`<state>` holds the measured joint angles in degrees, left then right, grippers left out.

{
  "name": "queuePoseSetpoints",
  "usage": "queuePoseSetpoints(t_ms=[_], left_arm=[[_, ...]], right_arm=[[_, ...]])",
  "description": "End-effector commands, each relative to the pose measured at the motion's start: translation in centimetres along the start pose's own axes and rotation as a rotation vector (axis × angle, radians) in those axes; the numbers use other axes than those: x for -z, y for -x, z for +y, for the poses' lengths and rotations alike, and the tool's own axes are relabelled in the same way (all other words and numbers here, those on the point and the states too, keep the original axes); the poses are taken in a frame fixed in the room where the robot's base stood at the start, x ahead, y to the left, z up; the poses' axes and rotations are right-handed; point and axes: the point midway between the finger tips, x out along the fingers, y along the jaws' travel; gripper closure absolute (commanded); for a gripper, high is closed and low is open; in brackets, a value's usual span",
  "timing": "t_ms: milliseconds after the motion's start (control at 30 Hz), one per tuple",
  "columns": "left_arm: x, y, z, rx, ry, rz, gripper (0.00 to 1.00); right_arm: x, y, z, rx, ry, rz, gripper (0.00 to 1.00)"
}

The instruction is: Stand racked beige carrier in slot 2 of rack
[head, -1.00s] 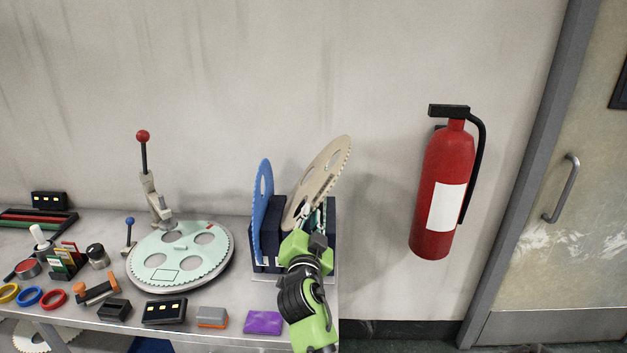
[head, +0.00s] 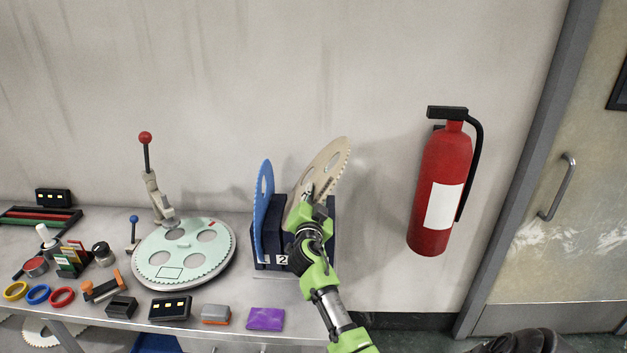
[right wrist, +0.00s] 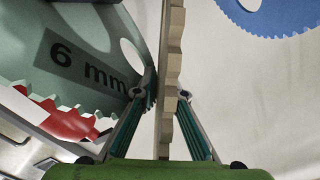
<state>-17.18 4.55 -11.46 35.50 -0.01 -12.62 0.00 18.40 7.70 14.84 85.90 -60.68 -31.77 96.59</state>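The beige carrier (head: 333,162) is a toothed disc leaning to the right in slot 2 of the dark blue rack (head: 270,232). Its rim stands edge-on in the right wrist view (right wrist: 171,75). My right gripper (head: 308,192) is at the carrier's near side and hides its lower part. In the right wrist view its fingers (right wrist: 162,94) stand on either side of the rim, with a narrow gap visible on the left. The gripper looks partly open. A blue carrier (head: 263,205) stands nearly upright in slot 1. My left gripper is out of view.
A fire extinguisher (head: 443,190) hangs on the wall at right.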

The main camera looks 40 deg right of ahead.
Motion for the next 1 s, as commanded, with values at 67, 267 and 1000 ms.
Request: queuePoseSetpoints(t_ms=[67, 267, 1000], left_arm=[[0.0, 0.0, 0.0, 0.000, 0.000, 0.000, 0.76], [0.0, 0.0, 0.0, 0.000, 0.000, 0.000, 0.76], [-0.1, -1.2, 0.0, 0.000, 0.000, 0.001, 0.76]], right_arm=[[-0.1, 0.0, 0.0, 0.000, 0.000, 0.000, 0.88], [-0.1, 0.0, 0.0, 0.000, 0.000, 0.000, 1.00], [2.4, 0.0, -1.8, 0.006, -0.006, 0.009, 1.00]])
